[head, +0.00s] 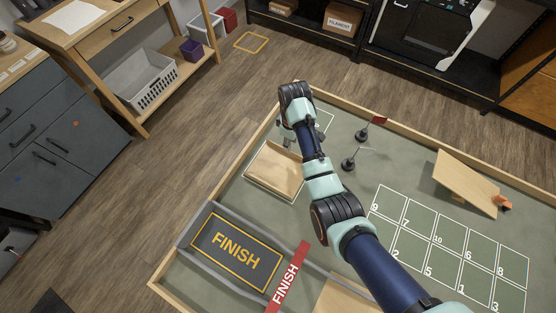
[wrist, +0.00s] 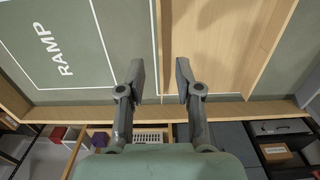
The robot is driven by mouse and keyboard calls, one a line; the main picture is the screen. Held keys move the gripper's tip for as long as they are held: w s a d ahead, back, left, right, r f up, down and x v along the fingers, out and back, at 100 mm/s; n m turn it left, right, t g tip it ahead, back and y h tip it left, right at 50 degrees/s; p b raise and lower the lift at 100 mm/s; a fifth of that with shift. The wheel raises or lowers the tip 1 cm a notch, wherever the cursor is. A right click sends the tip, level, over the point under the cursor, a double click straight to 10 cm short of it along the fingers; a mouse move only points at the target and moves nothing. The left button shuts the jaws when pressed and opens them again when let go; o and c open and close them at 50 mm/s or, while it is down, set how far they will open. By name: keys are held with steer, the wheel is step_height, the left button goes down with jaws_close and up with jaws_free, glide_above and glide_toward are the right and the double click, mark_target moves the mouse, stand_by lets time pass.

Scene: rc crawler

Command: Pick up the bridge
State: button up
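A light wooden piece, apparently the bridge (head: 274,174), lies inside a white outline on the green arena floor in the head view. In the wrist view the bridge (wrist: 222,50) fills the right of centre, with a narrow raised rail (wrist: 164,40) along its left side. My gripper (head: 287,141) is over the bridge's far edge in the head view. In the wrist view my gripper (wrist: 160,78) is open, with the rail's end lying between its two fingers. I cannot tell whether either finger touches it. My arm hides part of the bridge's right side in the head view.
An empty outline marked RAMP (wrist: 70,45) lies beside the bridge. The arena's wooden border (wrist: 70,112) is close to my gripper. Dark posts (head: 348,163), one flagged, stand to the right. A tilted wooden board (head: 466,184) and a grey-walled FINISH lane (head: 236,249) are farther off.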

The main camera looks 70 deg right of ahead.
mark_target(278, 168)
steer(key=f, duration=0.5)
steer(key=shift+w, duration=0.2)
jaws_close()
